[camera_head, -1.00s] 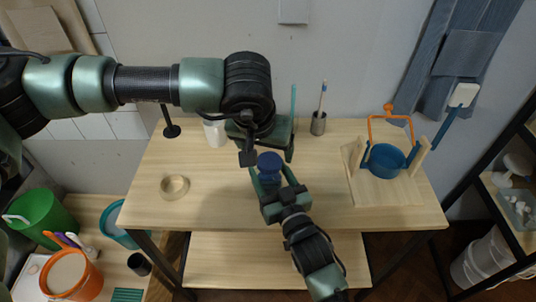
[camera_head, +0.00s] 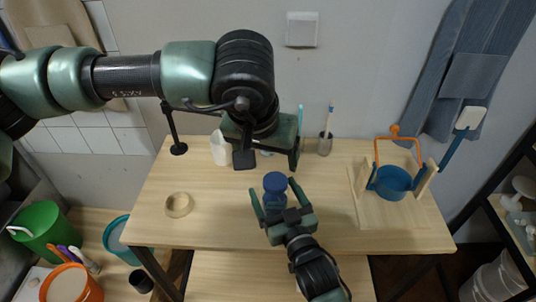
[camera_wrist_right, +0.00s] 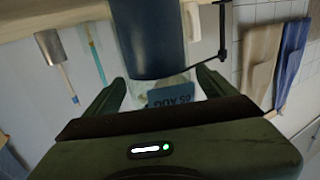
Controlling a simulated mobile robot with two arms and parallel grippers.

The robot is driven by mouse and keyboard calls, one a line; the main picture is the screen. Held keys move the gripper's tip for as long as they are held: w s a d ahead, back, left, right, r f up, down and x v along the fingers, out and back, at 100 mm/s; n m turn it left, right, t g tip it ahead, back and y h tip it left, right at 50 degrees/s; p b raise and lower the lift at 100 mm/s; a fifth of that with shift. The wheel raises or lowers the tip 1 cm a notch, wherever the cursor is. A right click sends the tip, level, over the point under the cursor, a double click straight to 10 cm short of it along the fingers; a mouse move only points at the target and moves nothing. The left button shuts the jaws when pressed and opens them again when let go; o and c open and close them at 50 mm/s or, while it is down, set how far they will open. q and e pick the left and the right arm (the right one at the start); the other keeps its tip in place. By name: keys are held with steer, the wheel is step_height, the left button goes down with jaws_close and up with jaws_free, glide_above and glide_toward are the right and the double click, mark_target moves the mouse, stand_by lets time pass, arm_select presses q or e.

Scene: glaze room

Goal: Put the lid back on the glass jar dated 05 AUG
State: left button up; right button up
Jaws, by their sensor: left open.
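A jar with dark blue in it (camera_head: 275,184) stands upright near the table's middle. In the right wrist view, which is upside down, the jar (camera_wrist_right: 150,40) has a clear part with a blue label (camera_wrist_right: 170,95) reading 05 AUG. My right gripper (camera_head: 275,197) has its fingers on both sides of the jar; a gap shows, so it looks open around it. My left gripper (camera_head: 269,161) is open and empty, above and behind the jar. A round, pale wood-coloured ring-like piece (camera_head: 179,205), possibly the lid, lies on the table at left.
A white container (camera_head: 220,150) and a black stand (camera_head: 178,149) are at the back left, partly near my left arm. A grey cup with a brush (camera_head: 324,146) stands behind. A wooden stand with a blue pot (camera_head: 393,183) is at right. The table's front left is clear.

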mark_target(280, 204)
steer(key=b+v, duration=0.1)
steer(key=v, duration=0.6)
steer(key=shift+f, duration=0.1)
steer(key=shift+s+d, duration=0.1)
steer(key=shift+s, duration=0.25)
